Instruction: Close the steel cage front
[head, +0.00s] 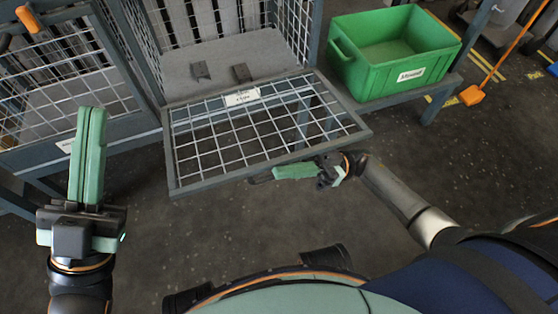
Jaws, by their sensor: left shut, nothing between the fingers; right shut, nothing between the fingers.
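The steel cage (235,50) stands at the top middle, with mesh sides and a grey floor. Its front (262,128), a framed mesh panel with a white label, is folded down and lies out flat towards me, hinged at the cage's lower edge. My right gripper (262,178) is shut and empty, just at or under the panel's near right edge; I cannot tell whether it touches. My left gripper (93,112) is shut and empty, pointing up, to the left of the panel and apart from it.
Another mesh cage (60,85) stands at the left. A green crate (392,68) with a white label sits on a low stand at the right. An orange broom (473,95) is beyond it. The floor before the panel is clear.

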